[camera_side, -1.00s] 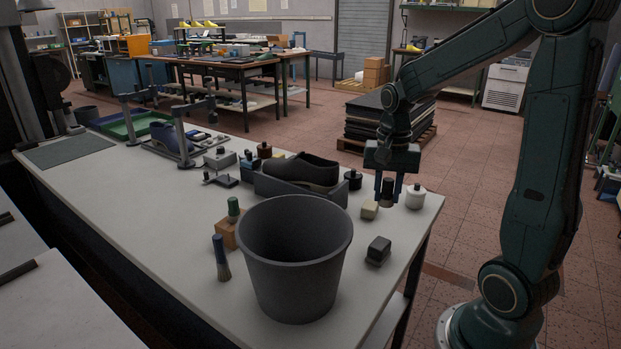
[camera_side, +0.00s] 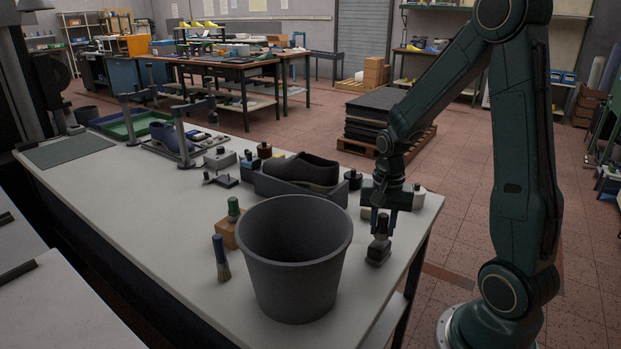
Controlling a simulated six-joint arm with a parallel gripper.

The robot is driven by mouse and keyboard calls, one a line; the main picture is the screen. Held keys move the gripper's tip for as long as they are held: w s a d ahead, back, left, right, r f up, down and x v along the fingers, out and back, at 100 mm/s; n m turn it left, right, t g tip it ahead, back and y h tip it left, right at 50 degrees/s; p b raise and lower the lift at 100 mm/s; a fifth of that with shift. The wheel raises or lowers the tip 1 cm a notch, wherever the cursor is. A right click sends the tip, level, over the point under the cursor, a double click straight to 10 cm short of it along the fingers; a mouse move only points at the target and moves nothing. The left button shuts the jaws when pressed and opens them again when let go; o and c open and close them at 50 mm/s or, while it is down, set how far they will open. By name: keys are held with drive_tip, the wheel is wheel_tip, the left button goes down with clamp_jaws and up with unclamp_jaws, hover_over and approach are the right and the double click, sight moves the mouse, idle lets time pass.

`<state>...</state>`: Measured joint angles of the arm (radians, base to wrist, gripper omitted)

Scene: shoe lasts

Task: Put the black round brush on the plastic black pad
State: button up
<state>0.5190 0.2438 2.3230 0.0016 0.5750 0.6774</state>
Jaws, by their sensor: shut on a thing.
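My gripper (camera_side: 383,230) points down near the right end of the white table. It is shut on the black round brush (camera_side: 382,222), which is upright. The dark plastic pad (camera_side: 376,261) lies on the table right below the brush. The brush and fingers cover much of the pad from this side. I cannot tell whether the brush touches the pad or hangs just above it.
A large grey bucket (camera_side: 294,262) stands close to the left. A grey tray with a dark shoe (camera_side: 302,170) is behind it. A white jar (camera_side: 418,197) and a pale block (camera_side: 368,213) are near my gripper. The table's right edge is close.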

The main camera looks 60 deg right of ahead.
sight(384, 215)
drive_tip(key=shift+f, duration=0.85)
drive_tip(key=o, duration=1)
drive_tip(key=shift+f, duration=0.1)
wheel_tip(384, 215, up, 12)
drive_tip(key=shift+r, duration=0.15)
